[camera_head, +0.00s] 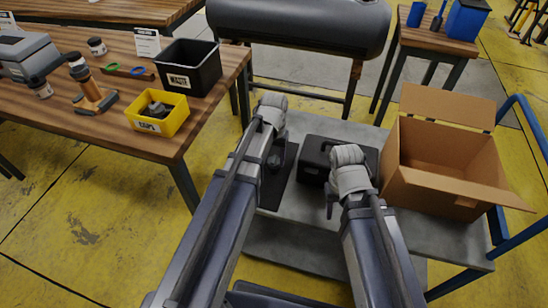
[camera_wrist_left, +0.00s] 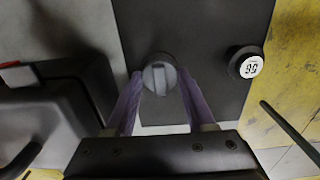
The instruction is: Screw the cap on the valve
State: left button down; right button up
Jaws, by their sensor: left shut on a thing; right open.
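In the left wrist view, a round grey cap (camera_wrist_left: 159,76) with a raised ridge sits between the two purple fingers of my left gripper (camera_wrist_left: 158,92), which is shut on it. The cap is over a dark flat panel (camera_wrist_left: 205,25). Whatever is under the cap is hidden, so I cannot tell whether it touches a valve. In the head view, my left gripper (camera_head: 276,158) is low over the dark panel (camera_head: 272,191) on the cart, partly hidden by my arm. My right gripper (camera_head: 331,203) is open beside the black case, mostly hidden by its wrist.
A round black gauge-like disc (camera_wrist_left: 247,64) with a white face is on the panel. A black case (camera_head: 314,155) and an open cardboard box (camera_head: 440,160) share the grey cart. A wooden bench (camera_head: 190,125) at left holds a black bin (camera_head: 190,66) and yellow bin (camera_head: 157,119).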

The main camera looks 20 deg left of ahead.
pick_arm(q)
jog(key=shift+f, duration=0.1)
pick_arm(e)
jog(key=shift+f, duration=0.15)
dwell(0.4)
pick_arm(q)
jog(key=m, duration=0.5)
jog(key=shift+m, duration=0.4)
jog(key=m, duration=0.5)
jog(key=shift+m, duration=0.3)
jog(key=m, duration=0.5)
jog(key=shift+m, duration=0.4)
